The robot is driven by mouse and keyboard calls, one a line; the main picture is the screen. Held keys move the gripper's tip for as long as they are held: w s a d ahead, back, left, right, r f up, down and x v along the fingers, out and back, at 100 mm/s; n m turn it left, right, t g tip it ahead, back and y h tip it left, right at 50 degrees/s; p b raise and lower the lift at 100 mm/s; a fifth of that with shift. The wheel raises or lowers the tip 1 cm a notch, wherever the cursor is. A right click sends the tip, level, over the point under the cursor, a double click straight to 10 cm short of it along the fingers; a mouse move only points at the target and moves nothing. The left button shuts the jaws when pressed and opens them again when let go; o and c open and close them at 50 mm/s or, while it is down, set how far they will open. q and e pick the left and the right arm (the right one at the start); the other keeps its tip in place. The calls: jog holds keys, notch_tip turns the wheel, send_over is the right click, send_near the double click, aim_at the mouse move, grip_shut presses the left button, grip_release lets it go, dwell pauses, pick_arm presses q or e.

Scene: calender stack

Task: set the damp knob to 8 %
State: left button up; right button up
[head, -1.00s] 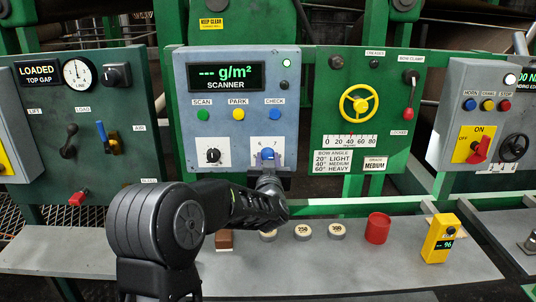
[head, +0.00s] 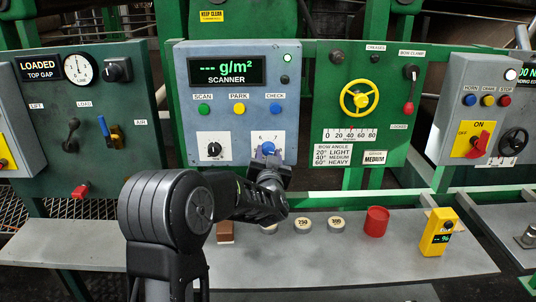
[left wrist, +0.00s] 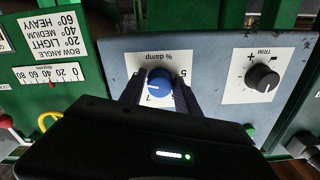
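The damp knob (left wrist: 160,83) is a round blue knob on a white plate marked "% damp", upside down in the left wrist view. The numbers 5 and 7 show beside it there. In the head view the knob (head: 267,148) sits low on the scanner panel, with 6 and 7 above it. My left gripper (head: 268,158) reaches it from below. Its two dark fingers (left wrist: 160,90) stand on either side of the knob, very close. I cannot tell whether they press on it. The knob's exact setting is not readable. My right gripper is not in view.
The grey scanner panel (head: 183,100) has a black trim knob (head: 214,150) left of the damp knob. Right of it is a green panel with a yellow handwheel (head: 359,99). Below, a grey shelf (head: 310,262) bears round weights, a red cup (head: 376,221) and a yellow meter (head: 438,232).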

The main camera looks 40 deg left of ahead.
pick_arm(q)
jog(key=o, duration=0.3)
jog(key=shift+r, duration=0.1)
jog(key=v, duration=0.7)
jog(key=shift+s+d+b, duration=0.25)
jog(key=shift+s+b, duration=0.05)
jog(key=shift+b, duration=0.1)
